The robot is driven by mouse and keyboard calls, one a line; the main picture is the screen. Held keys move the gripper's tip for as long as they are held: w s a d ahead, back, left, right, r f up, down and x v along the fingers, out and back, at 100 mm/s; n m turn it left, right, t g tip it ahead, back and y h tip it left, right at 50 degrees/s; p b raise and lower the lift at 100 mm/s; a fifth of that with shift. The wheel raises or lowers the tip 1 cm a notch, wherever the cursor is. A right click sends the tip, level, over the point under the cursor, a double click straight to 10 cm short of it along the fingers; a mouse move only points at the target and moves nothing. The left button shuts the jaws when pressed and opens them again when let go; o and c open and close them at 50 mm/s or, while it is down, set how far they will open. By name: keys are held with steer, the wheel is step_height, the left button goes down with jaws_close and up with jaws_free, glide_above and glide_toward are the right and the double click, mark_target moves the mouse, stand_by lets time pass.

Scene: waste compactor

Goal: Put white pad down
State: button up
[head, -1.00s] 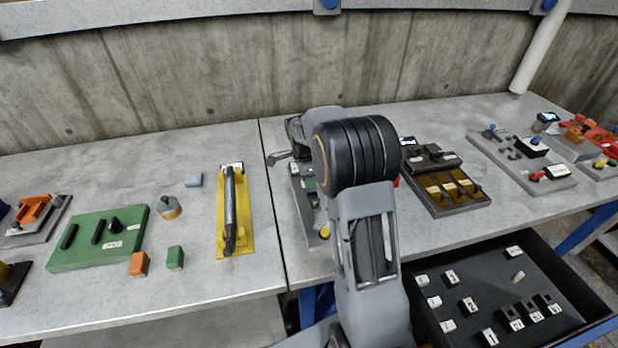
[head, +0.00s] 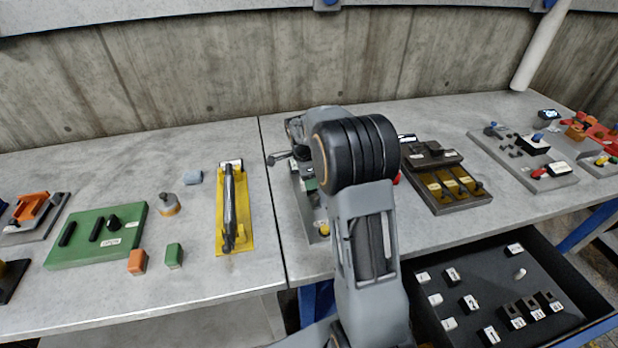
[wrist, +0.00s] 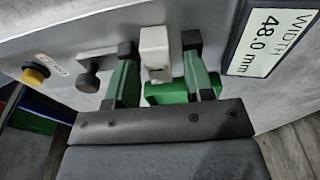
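In the wrist view, a white pad (wrist: 155,48) stands upright between the two fingers of my gripper (wrist: 160,45). The fingers are green with black tips. The left tip is close beside the pad, and a gap shows between the pad and the right tip, so the gripper looks open around it. A green piece (wrist: 172,93) lies between the fingers, just below the pad in the picture. I cannot tell whether it is joined to the pad. In the head view my own arm hides the gripper and the pad.
A grey board (wrist: 85,40) with a yellow button (wrist: 35,74) and a dark knob (wrist: 90,80) lies close by. A display (wrist: 262,42) reads "WIDTH 48.0 mm". A yellow fixture (head: 234,235) and a brown fixture (head: 440,205) flank my arm. An open drawer (head: 455,285) is lower right.

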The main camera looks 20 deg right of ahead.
steer(key=shift+o, duration=0.2)
step_height(320, 180, up, 12)
steer(key=a+f+p, duration=0.1)
steer(key=s+a+r+n+t, duration=0.1)
steer(key=s+a+r+n, duration=0.2)
steer(key=s+r+n, duration=0.15)
steer(key=s+a+f+n+t, duration=0.1)
steer(key=s+a+f+n, duration=0.1)
steer(key=s+n, duration=0.6)
steer(key=s+a+f+n+t+y, duration=0.1)
steer(key=s+a+f+n, duration=0.2)
steer(key=s+a+n, duration=0.2)
steer(key=s+n, duration=0.3)
steer(key=s, duration=0.1)
steer(key=shift+s+f+t, duration=0.3)
steer(key=shift+t, duration=0.1)
steer(key=shift+r, duration=0.15)
steer(key=shift+c, duration=0.4)
